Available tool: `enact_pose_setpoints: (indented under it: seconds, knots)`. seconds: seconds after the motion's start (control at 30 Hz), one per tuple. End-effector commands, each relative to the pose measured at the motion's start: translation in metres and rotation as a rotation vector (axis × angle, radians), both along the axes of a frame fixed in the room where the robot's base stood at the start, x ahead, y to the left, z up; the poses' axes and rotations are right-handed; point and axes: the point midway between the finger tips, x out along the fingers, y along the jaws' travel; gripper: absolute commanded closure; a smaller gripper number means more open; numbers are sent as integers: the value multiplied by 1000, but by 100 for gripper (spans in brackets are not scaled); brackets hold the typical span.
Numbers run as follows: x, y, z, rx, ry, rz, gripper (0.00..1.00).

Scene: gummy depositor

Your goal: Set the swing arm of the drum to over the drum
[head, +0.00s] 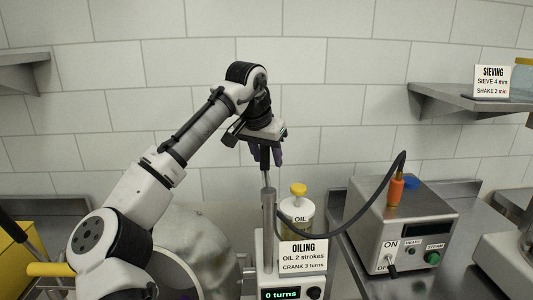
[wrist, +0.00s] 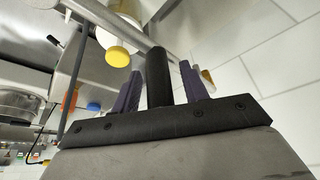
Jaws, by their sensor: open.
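The drum (head: 205,240) is a round, shiny metal vessel at the lower middle of the head view, partly hidden by my arm. A metal post (head: 268,232) stands at its right, with a thin rod and an upright black grip (head: 265,160) above it. This looks like the swing arm. In the wrist view the black grip (wrist: 158,78) meets a metal bar (wrist: 108,22) running to the upper left. My gripper (head: 266,158) points down over the grip. Its purple fingers are open, one on each side of the grip, with visible gaps in the wrist view (wrist: 160,72).
An oil bottle (head: 297,215) with a yellow cap stands just behind the post, above the OILING card (head: 303,256). A steam box (head: 400,225) stands right, its black hose (head: 345,226) looping toward the post. A yellow bin (head: 15,262) is at the left.

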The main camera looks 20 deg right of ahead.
Motion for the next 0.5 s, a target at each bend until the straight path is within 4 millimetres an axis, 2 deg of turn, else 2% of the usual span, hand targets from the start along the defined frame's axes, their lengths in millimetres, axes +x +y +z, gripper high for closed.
enact_pose_setpoints:
  seconds: [0.2,0.5]
  knots:
    - [0,0,-1,0,0,0,56]
    - [0,0,0,0,0,0,94]
